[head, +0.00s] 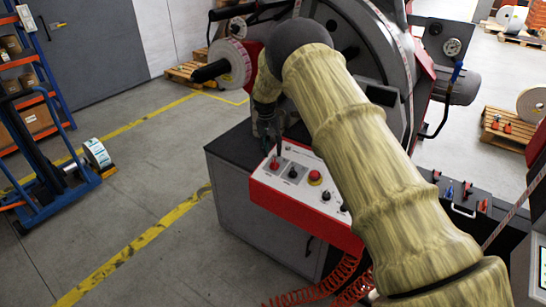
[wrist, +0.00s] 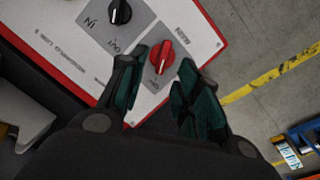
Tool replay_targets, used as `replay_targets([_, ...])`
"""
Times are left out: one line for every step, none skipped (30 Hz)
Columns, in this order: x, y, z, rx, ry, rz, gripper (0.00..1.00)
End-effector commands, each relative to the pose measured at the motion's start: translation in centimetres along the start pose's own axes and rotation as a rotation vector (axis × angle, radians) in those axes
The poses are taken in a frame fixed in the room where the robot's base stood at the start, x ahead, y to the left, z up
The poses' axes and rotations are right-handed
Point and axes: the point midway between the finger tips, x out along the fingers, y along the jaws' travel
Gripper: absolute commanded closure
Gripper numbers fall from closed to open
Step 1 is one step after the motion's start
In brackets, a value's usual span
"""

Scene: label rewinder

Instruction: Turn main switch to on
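The red rotary switch (head: 275,163) is at the left end of the white panel top. In the wrist view the red switch (wrist: 162,56) has a pale line on its handle and sits on a grey plate. The lettering by it is too small to read surely. My gripper (wrist: 160,70) is open, with one green-padded finger on each side of the red switch and a gap to both.
A black selector (wrist: 119,12) marked IN and OUT is beside the red switch. A red-and-yellow emergency stop (head: 314,178) and small black knobs (head: 326,195) are farther right. The large rewinder wheel (head: 345,45) stands behind.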

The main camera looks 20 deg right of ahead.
Motion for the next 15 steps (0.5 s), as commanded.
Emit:
replay_targets([0.8, -0.1, 0.0, -0.001, -0.004, 0.001, 0.67])
replay_targets([1.3, -0.1, 0.0, -0.001, -0.004, 0.001, 0.67])
replay_targets([1.8, -0.2, -0.1, -0.002, -0.003, 0.001, 0.67])
replay_targets([2.3, -0.2, 0.0, -0.002, -0.003, 0.001, 0.67])
replay_targets([2.7, -0.2, 0.0, -0.003, -0.004, 0.001, 0.67])
replay_targets([3.1, -0.2, 0.0, -0.003, -0.003, 0.001, 0.67])
replay_targets([3.5, -0.3, 0.0, -0.003, -0.003, 0.001, 0.67])
replay_targets([3.8, -0.3, 0.0, -0.003, -0.003, 0.001, 0.67])
replay_targets([4.2, -0.3, 0.0, -0.003, -0.002, 0.001, 0.67])
replay_targets([4.4, -0.3, -0.1, -0.003, -0.002, 0.001, 0.67])
replay_targets([4.6, -0.3, -0.1, -0.003, -0.001, 0.001, 0.67])
replay_targets([4.8, -0.4, -0.1, -0.004, -0.001, 0.000, 0.67])
replay_targets([4.9, -0.4, -0.1, -0.004, -0.001, 0.000, 0.67])
replay_targets([5.1, -0.4, -0.1, -0.004, -0.001, 0.000, 0.67])
replay_targets([5.3, -0.5, -0.1, -0.004, -0.001, 0.000, 0.67])
